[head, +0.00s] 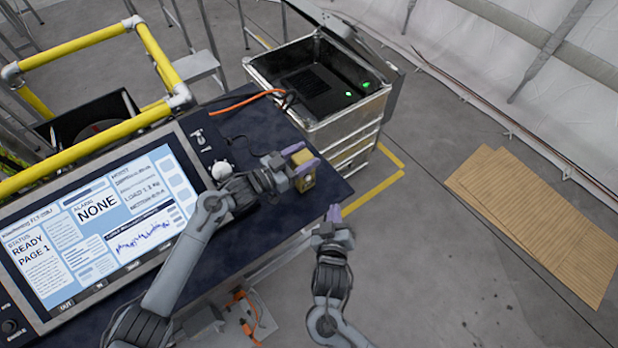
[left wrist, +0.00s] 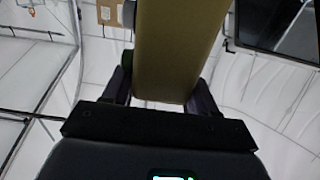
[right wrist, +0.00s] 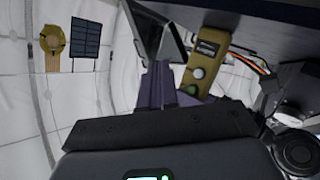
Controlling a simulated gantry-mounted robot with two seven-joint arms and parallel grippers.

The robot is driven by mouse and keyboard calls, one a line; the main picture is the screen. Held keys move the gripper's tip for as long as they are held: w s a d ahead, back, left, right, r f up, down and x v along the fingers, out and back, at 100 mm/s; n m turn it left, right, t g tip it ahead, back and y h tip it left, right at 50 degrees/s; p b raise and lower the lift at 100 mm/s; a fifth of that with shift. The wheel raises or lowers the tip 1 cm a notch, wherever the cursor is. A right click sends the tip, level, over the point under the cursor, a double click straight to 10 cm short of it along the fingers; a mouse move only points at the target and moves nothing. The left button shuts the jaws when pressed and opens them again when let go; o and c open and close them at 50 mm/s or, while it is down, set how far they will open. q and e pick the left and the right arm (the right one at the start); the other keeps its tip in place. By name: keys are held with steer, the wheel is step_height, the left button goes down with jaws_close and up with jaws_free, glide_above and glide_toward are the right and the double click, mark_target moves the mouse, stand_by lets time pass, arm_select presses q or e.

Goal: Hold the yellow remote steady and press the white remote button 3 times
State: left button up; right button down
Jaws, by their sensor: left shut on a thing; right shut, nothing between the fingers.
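The yellow remote (head: 304,181) is in the head view near the right end of the dark console. My left gripper (head: 302,164) is shut on it; the left wrist view shows the remote's plain body (left wrist: 170,50) between the fingers. In the right wrist view the remote's face (right wrist: 213,64) shows a dark display, a round white button (right wrist: 198,73) and a green part (right wrist: 188,90) below it. My right gripper (head: 334,214) is shut and empty, below and right of the remote in the head view, apart from it. In its wrist view the closed fingertips (right wrist: 158,72) appear left of the buttons.
The console (head: 238,128) carries a large lit screen (head: 95,215) and a white knob (head: 221,170). A metal bin (head: 330,125) stands behind its right end. Yellow rails (head: 75,45) stand at left. Flat brown panels (head: 540,215) lie at right. The floor near my right gripper is clear.

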steer(key=shift+w+a, duration=0.75)
steer(key=shift+w, duration=0.4)
steer(key=shift+w+a, duration=0.8)
steer(key=shift+w, duration=0.3)
steer(key=shift+w+a, duration=0.75)
steer(key=shift+w, duration=0.4)
steer(key=shift+w+a, duration=0.1)
steer(key=shift+w, duration=0.05)
steer(key=shift+w+a, duration=0.15)
steer(key=shift+w, duration=0.05)
steer(key=shift+w+a, duration=0.25)
steer(key=shift+w, duration=0.1)
stand_by(0.4)
steer(key=shift+s+d, duration=0.1)
steer(key=shift+s, duration=0.1)
steer(key=shift+s+d, duration=0.4)
steer(key=shift+s, duration=0.15)
stand_by(0.3)
steer(key=shift+s+d, duration=0.7)
steer(key=shift+s, duration=0.35)
steer(key=shift+s+d, duration=0.7)
steer(key=shift+s, duration=0.3)
stand_by(0.4)
